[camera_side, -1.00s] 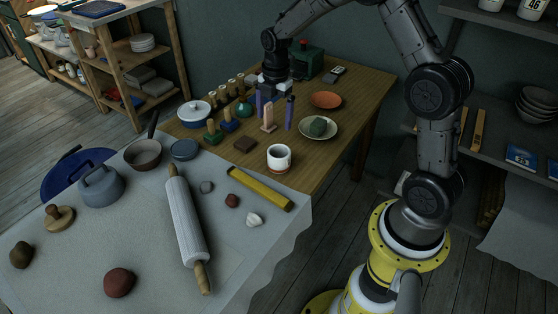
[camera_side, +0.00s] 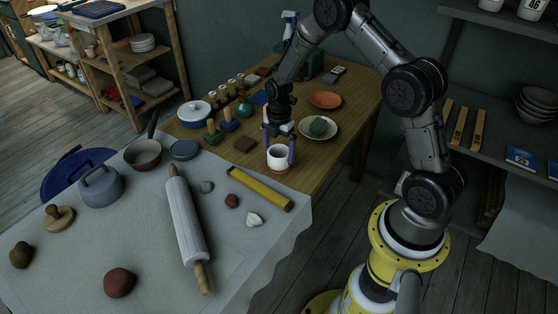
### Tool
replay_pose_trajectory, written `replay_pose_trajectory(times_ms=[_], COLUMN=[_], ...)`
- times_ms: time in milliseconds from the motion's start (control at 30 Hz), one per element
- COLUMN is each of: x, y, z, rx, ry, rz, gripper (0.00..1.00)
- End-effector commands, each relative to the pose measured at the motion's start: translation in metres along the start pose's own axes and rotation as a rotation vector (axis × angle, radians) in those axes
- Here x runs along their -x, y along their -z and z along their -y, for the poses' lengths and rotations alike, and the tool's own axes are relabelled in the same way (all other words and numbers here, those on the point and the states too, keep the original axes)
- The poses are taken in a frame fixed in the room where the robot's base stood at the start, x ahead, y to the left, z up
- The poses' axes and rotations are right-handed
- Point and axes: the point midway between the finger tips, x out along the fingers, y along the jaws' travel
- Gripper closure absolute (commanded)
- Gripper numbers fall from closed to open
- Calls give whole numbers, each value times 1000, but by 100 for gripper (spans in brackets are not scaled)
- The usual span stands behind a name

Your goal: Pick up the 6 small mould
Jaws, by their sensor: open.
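No piece marked as a 6 small mould can be made out at this size. A white cup-shaped piece (camera_side: 279,159) with a reddish base stands upright near the front edge of the wooden table. My gripper (camera_side: 278,153) is open and points down at this cup, one purple finger toward its left side and one by its right side. I cannot tell whether the fingers touch it. My gripper hides part of the table behind the cup.
A yellow bar (camera_side: 261,189) and rolling pin (camera_side: 187,220) lie on the cloth-covered table.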

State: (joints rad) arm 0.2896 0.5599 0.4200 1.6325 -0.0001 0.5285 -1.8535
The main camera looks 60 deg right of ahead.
Motion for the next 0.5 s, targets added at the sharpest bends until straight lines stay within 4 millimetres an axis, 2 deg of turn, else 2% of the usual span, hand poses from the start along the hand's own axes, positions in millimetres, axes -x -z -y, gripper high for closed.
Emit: replay_pose_trajectory(times_ms=[100,200,500], x=[-19,-27,-30], y=[1,1,1], z=[2,1,1], rx=[0,0,0], ry=[4,3,1], rz=[-1,-1,0], gripper=[0,0,2])
